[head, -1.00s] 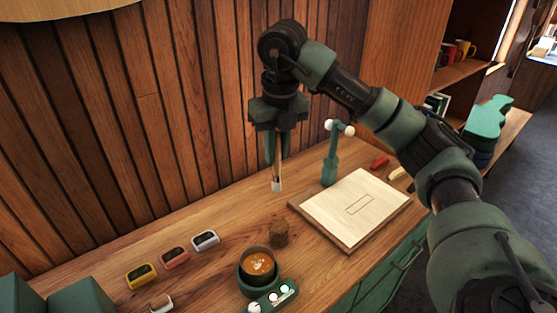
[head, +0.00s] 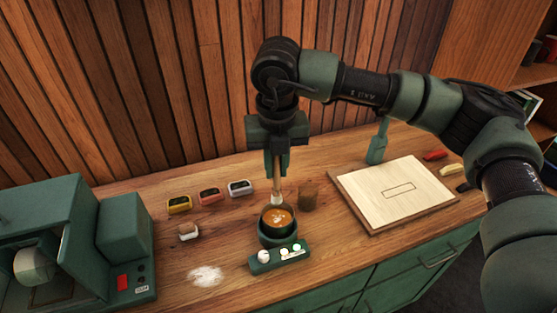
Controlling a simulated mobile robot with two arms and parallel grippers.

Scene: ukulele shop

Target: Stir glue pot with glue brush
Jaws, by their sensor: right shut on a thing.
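The glue pot (head: 267,235) is a round dark green pot on the wooden counter, with brown-orange contents (head: 276,219) and a pale pattern on top. My right gripper (head: 277,163) points down and is shut on the glue brush (head: 278,188). The brush hangs upright, its pale tip down, just above the pot's far rim in the picture. I cannot tell whether the tip touches the rim. My left gripper is not in view.
A small brown jar (head: 309,197) stands close behind the pot. A green control box (head: 277,257) is in front. A pale board (head: 397,192) lies right, small coloured boxes (head: 209,197) left, white powder (head: 205,275) front left. A green machine (head: 45,240) fills the far left.

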